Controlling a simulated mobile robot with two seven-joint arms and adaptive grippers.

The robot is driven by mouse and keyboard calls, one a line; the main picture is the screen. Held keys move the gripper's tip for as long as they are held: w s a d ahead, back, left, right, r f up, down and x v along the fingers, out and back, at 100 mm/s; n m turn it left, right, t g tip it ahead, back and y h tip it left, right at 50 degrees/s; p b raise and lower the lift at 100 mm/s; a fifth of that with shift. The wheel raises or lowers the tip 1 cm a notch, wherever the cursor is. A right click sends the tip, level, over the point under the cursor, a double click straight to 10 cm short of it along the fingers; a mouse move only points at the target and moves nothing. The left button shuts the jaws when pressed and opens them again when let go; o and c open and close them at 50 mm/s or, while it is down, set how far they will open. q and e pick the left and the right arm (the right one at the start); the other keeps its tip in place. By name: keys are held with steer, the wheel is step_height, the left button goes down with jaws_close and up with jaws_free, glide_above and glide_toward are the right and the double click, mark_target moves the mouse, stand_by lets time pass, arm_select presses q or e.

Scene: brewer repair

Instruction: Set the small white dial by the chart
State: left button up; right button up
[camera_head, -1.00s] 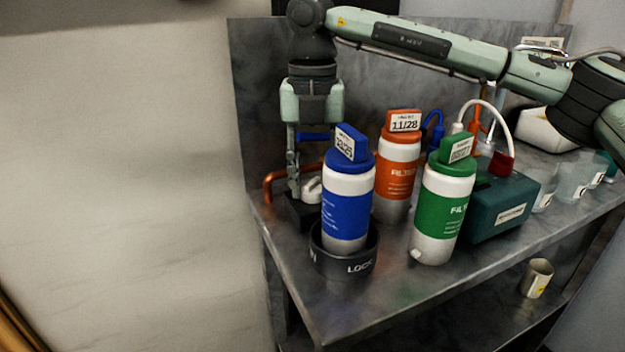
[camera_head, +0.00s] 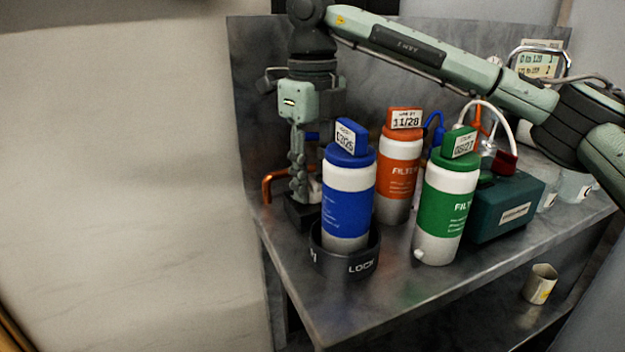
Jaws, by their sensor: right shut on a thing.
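My right gripper (camera_head: 300,198) points down at the back left of the bench, shut on the small white dial (camera_head: 315,187). The gripper's fingers hide most of the dial, which sits on a dark block (camera_head: 298,213) behind the blue filter. The chart (camera_head: 538,64), a pale card with lines of numbers, shows at the back right, partly behind a curved metal handle; its text is only partly legible. My left gripper is not in view.
A blue filter (camera_head: 346,207) stands in a black ring marked LOCK (camera_head: 360,265). An orange filter (camera_head: 398,180) and a green filter (camera_head: 445,208) stand beside it. A teal box (camera_head: 507,205) is to the right, and a metal cup (camera_head: 540,283) sits lower down. The bench front is clear.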

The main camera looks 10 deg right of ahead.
mark_target(312, 180)
steer(key=shift+n, duration=0.6)
steer(key=o, duration=1.1)
steer(key=shift+o, duration=0.2)
steer(key=shift+r, duration=0.1)
step_height(312, 180, up, 12)
